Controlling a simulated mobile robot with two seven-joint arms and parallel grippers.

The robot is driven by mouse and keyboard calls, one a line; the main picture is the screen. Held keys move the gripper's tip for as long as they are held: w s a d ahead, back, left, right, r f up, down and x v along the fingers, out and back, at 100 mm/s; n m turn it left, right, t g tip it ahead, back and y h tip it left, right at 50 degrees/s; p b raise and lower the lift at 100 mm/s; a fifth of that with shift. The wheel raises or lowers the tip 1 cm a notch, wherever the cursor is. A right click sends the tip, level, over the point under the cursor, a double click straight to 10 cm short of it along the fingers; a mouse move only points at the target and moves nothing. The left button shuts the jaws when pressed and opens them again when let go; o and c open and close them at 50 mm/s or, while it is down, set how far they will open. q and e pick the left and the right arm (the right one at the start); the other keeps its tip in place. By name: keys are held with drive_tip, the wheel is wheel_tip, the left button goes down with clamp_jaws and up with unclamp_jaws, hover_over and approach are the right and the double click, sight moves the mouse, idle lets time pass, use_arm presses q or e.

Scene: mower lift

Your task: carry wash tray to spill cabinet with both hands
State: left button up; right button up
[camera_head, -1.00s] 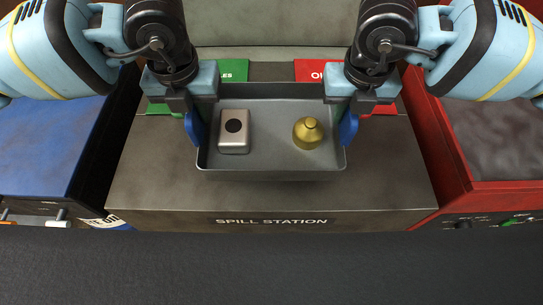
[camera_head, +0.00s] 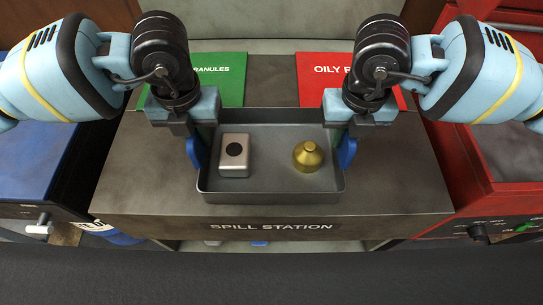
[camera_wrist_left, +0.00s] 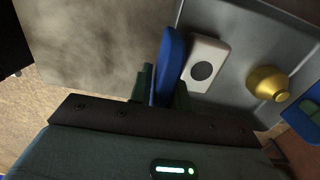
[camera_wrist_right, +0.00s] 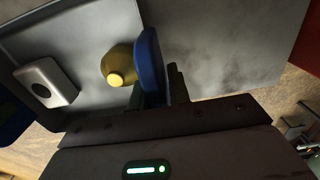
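The grey wash tray (camera_head: 270,190) is level in the head view, over the top of the spill cabinet (camera_head: 140,190); I cannot tell whether it touches it. A silver box with a black disc (camera_head: 234,164) stands at its left and a brass oil can (camera_head: 308,157) at its right. My left gripper (camera_head: 198,150) is shut on the tray's blue left handle (camera_wrist_left: 169,65). My right gripper (camera_head: 346,150) is shut on the blue right handle (camera_wrist_right: 150,65). Both wrist views show the handle between the fingers.
On the cabinet top behind the tray lie a green granules panel (camera_head: 219,82) and a red oily panel (camera_head: 325,83), partly hidden by my arms. A blue unit (camera_head: 35,165) stands left and a red unit (camera_head: 490,150) right. Bare cabinet top shows beside the tray.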

use_arm(q)
drive_tip(key=o, duration=0.4)
drive_tip(key=shift+r, duration=0.15)
drive_tip(key=shift+c, duration=0.2)
use_arm(e)
drive_tip(key=o, duration=0.4)
drive_tip(key=shift+r, duration=0.15)
drive_tip(key=shift+c, duration=0.2)
use_arm(q)
wheel_tip(320, 180, up, 12)
drive_tip(key=shift+s, duration=0.15)
use_arm(e)
drive_tip(key=shift+a, duration=0.1)
wheel_tip(320, 180, up, 12)
drive_tip(key=shift+s, duration=0.15)
